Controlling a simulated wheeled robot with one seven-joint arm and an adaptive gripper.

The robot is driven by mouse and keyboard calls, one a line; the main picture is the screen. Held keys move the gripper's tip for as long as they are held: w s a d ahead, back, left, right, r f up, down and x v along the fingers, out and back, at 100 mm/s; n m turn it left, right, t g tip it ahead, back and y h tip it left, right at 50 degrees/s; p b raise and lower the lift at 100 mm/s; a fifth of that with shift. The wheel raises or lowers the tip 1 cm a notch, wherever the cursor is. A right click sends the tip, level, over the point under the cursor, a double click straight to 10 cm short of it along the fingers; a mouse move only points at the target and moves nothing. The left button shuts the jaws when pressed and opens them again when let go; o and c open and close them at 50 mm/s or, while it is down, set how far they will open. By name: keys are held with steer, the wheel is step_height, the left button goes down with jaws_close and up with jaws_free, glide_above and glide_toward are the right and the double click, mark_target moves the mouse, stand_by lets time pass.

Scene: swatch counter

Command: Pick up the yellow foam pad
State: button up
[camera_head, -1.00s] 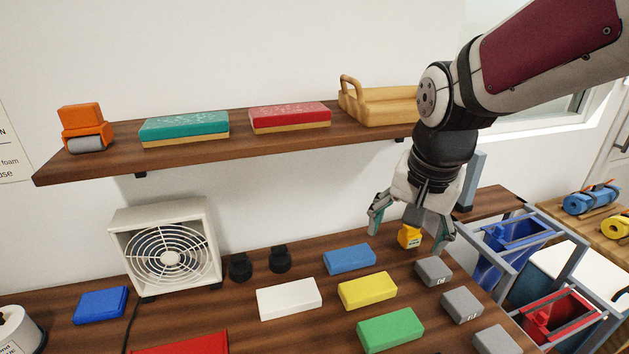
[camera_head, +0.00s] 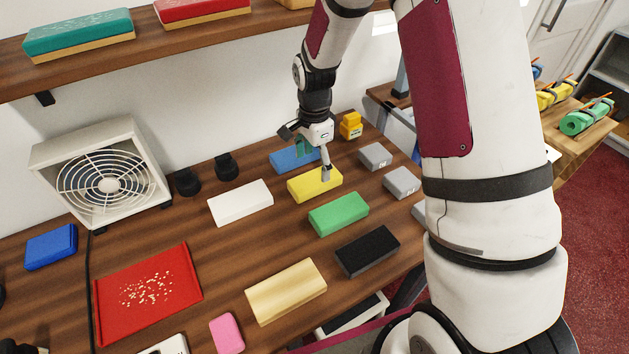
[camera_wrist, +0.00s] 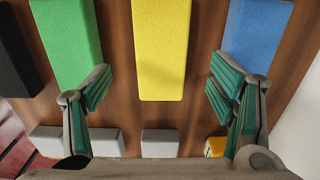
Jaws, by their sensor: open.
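The yellow foam pad (camera_head: 308,186) lies flat on the wooden counter, between the blue pad (camera_head: 291,159) and the green pad (camera_head: 338,212). My gripper (camera_head: 313,161) is open above the yellow pad, with one finger in front of part of it in the head view. In the wrist view the yellow pad (camera_wrist: 161,45) runs down the middle, between my spread fingers (camera_wrist: 165,95). One finger is over the near end of the green pad (camera_wrist: 66,45), the other over the blue pad (camera_wrist: 257,35). No contact with the yellow pad shows.
A white pad (camera_head: 240,202), black pad (camera_head: 367,250) and wood-coloured block (camera_head: 286,291) lie nearby. Grey blocks (camera_head: 375,156) sit to the right. A fan (camera_head: 105,180) and red tray (camera_head: 148,286) are at left. The shelf (camera_head: 90,68) overhangs the back.

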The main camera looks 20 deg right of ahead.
mark_target(315, 178)
steer(key=shift+w+d+f+p, duration=0.1)
steer(key=shift+f+p, duration=0.4)
steer(key=shift+f, duration=2.9)
steer(key=c, duration=1)
